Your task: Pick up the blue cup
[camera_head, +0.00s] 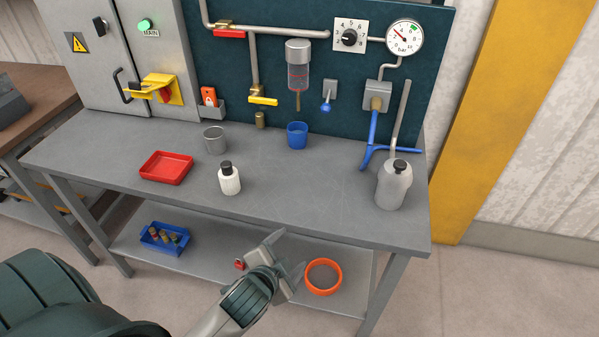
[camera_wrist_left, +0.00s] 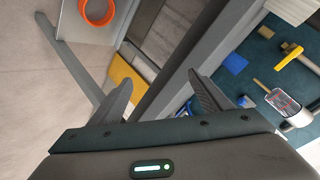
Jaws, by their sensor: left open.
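The blue cup (camera_head: 297,135) stands upright on the grey workbench (camera_head: 290,192), close to the dark back panel and below a hanging clear bowl. My left gripper (camera_head: 287,258) is open and empty, in front of the bench's front edge, well short of the cup. In the left wrist view the open jaws (camera_wrist_left: 160,98) show with nothing between them. A small blue shape beside the right finger there may be the cup, but I cannot tell. My right gripper is not in view.
A white bottle (camera_head: 229,179), red tray (camera_head: 166,168) and metal cup (camera_head: 215,140) stand left of the blue cup. An orange ring (camera_head: 323,276) lies on the lower shelf. The bench middle is clear.

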